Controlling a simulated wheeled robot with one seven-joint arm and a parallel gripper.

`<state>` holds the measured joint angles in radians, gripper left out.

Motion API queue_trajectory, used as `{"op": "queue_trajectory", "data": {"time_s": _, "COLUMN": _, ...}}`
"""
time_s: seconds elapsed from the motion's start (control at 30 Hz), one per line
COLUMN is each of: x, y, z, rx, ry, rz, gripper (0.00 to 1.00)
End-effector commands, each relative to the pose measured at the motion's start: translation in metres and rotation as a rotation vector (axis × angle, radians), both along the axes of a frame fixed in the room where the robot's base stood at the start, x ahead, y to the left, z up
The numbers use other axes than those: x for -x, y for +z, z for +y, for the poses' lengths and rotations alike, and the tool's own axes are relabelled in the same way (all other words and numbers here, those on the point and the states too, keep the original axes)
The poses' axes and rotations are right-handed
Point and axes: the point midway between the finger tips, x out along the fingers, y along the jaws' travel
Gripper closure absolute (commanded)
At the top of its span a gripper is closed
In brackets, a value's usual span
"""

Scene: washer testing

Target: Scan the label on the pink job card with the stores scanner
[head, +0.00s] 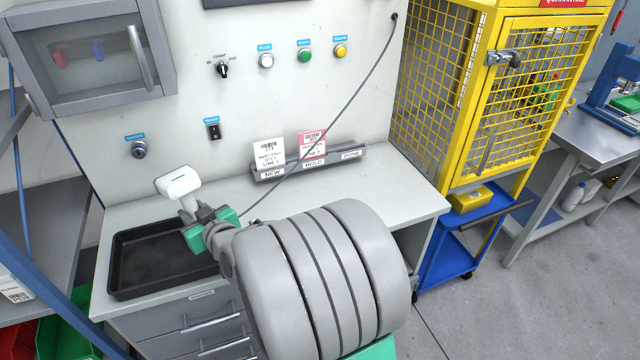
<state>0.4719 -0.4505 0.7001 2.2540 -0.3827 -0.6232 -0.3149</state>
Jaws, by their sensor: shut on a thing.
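The pink job card (313,143) stands upright in the HOLD section of the grey card rack (268,176) at the back of the worktop. A barcode label shows near its top, partly crossed by the scanner's cable. The white stores scanner (178,182) is at the left, above the black tray, head up. My gripper (196,222) is shut on the scanner's handle and hides its lower part. The scanner is apart from the card, to its left and nearer to me. A grey cable (345,108) runs from the wall's upper right down behind my arm.
A white card (268,152) stands in the NEW section beside the pink one. A black tray (124,290) lies below the gripper. Switches and buttons (305,55) line the back panel. A yellow mesh cage (465,90) stands right. The worktop's right part (395,195) is clear.

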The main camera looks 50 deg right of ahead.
Motion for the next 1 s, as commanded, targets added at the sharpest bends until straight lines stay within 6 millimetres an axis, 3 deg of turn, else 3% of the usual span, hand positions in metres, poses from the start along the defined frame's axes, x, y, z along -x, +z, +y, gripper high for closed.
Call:
{"op": "queue_trajectory", "data": {"time_s": 0.03, "x": 0.005, "y": -0.010, "z": -0.036, "rx": -0.005, "ry": -0.048, "rz": 0.003, "gripper": 1.00}}
{"op": "queue_trajectory", "data": {"time_s": 0.17, "x": 0.027, "y": -0.023, "z": -0.117, "rx": -0.005, "ry": -0.134, "rz": 0.001, "gripper": 1.00}}
{"op": "queue_trajectory", "data": {"time_s": 0.3, "x": 0.069, "y": -0.030, "z": -0.202, "rx": -0.003, "ry": -0.225, "rz": -0.001, "gripper": 1.00}}
{"op": "queue_trajectory", "data": {"time_s": 0.4, "x": 0.108, "y": -0.031, "z": -0.253, "rx": 0.000, "ry": -0.287, "rz": -0.003, "gripper": 1.00}}
{"op": "queue_trajectory", "data": {"time_s": 0.5, "x": 0.144, "y": -0.030, "z": -0.289, "rx": 0.002, "ry": -0.336, "rz": -0.003, "gripper": 1.00}}
{"op": "queue_trajectory", "data": {"time_s": 0.6, "x": 0.169, "y": -0.028, "z": -0.310, "rx": 0.004, "ry": -0.368, "rz": -0.004, "gripper": 1.00}}
{"op": "queue_trajectory", "data": {"time_s": 0.7, "x": 0.179, "y": -0.027, "z": -0.318, "rx": 0.004, "ry": -0.380, "rz": -0.003, "gripper": 1.00}}
{"op": "queue_trajectory", "data": {"time_s": 0.87, "x": 0.171, "y": -0.029, "z": -0.324, "rx": 0.002, "ry": -0.379, "rz": -0.003, "gripper": 1.00}}
{"op": "queue_trajectory", "data": {"time_s": 1.0, "x": 0.153, "y": -0.034, "z": -0.334, "rx": 0.002, "ry": -0.378, "rz": -0.002, "gripper": 1.00}}
